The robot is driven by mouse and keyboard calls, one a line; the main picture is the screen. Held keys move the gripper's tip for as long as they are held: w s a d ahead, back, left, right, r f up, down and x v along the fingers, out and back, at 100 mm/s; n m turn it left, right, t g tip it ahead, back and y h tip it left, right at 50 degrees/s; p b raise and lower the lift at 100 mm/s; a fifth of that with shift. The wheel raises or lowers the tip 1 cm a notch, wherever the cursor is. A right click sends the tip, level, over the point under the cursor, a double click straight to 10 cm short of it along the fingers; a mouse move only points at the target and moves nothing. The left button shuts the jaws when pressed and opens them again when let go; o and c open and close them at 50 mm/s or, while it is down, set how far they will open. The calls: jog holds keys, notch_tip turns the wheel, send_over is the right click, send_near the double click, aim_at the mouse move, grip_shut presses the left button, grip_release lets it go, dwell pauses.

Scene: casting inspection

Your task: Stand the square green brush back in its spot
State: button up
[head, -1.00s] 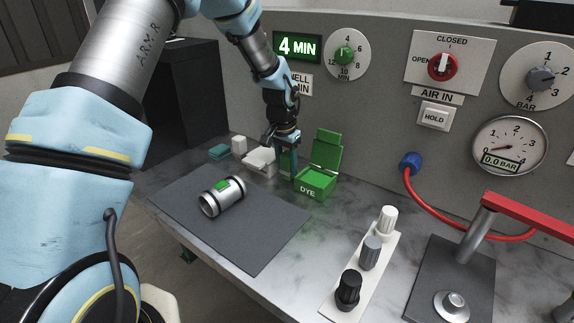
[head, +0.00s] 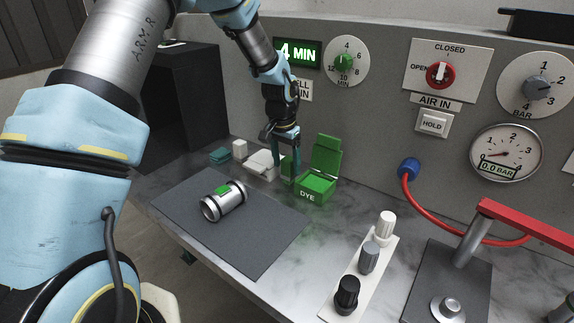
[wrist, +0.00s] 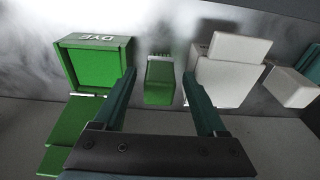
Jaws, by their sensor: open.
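The square green brush (wrist: 159,82) is between my two fingers in the wrist view, with a gap on each side. In the head view the brush (head: 287,170) is partly hidden by the fingers and stands on the bench just left of the green DYE box. My gripper (wrist: 158,88) is open around the brush. It also shows in the head view (head: 286,176), pointing down. I cannot tell whether the brush sits in a marked spot.
The open green DYE box (head: 315,189) is close on the right, its lid raised. A metal cylinder (head: 224,202) lies on the dark mat (head: 255,245).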

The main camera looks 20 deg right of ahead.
notch_tip(320, 180, up, 8)
jog(key=a+p, duration=0.1)
jog(key=p, duration=0.4)
jog(key=a+r+n, duration=0.3)
jog(key=a, duration=0.7)
jog(key=a+r+n, duration=0.2)
jog(key=a+r, duration=0.1)
jog(key=a, duration=0.7)
jog(key=s+a+n+b, duration=0.1)
jog(key=s+a+n, duration=0.2)
jog(key=s+a, duration=0.2)
jog(key=s+a+n+t+y+b, duration=0.1)
jog(key=s+a+n, duration=0.2)
jog(key=a, duration=0.7)
jog(key=s, duration=0.2)
jog(key=shift+s+a+b, duration=0.35)
jog(key=shift+s+b, duration=0.05)
jog(key=shift+f, duration=0.1)
